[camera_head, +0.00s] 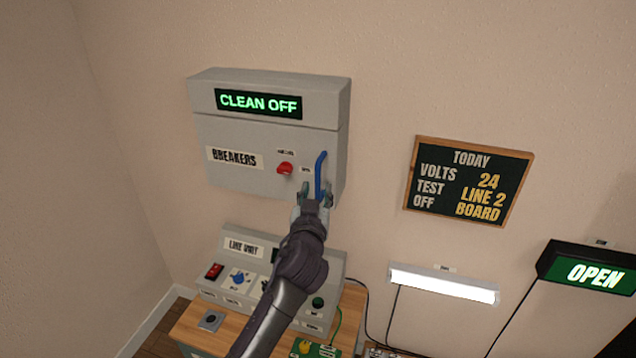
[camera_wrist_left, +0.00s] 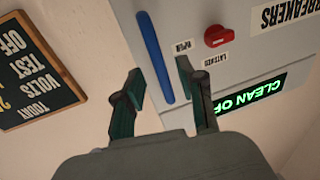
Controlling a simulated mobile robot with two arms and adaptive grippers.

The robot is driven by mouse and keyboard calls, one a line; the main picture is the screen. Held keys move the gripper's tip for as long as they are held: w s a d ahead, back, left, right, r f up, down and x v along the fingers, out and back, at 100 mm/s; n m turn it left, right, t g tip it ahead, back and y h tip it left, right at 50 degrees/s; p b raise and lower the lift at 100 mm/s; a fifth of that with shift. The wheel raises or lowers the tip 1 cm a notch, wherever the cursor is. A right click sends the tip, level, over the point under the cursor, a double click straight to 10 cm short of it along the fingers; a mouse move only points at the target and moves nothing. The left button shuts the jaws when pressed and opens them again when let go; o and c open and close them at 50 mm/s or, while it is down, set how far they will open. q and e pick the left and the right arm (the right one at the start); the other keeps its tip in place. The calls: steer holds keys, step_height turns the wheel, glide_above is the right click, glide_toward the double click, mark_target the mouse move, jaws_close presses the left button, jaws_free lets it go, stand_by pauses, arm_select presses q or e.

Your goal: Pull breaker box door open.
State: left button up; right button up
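The grey breaker box (camera_head: 225,170) hangs on the wall with its door shut; its front carries a "BREAKERS" label and a red knob (camera_head: 285,168). The blue vertical door handle (camera_head: 320,170) is at the right side of the door. My left gripper (camera_head: 316,188) is open at the handle's lower end. In the left wrist view the blue handle (camera_wrist_left: 155,58) shows between the two spread fingers of the gripper (camera_wrist_left: 159,70), with gaps on both sides; whether it lies fully within their reach is unclear. My right gripper is not in view.
A grey line unit panel (camera_head: 240,262) with switches and knobs stands on a wooden table (camera_head: 190,328) below, partly behind my left arm. To the right are a blackboard sign (camera_head: 466,182), a lit lamp (camera_head: 443,284) and an "OPEN" sign (camera_head: 592,272).

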mark_target(318, 186)
arm_select(q)
steer(key=shift+w+d, duration=0.2)
steer(key=shift+w, duration=1.45)
jaws_close()
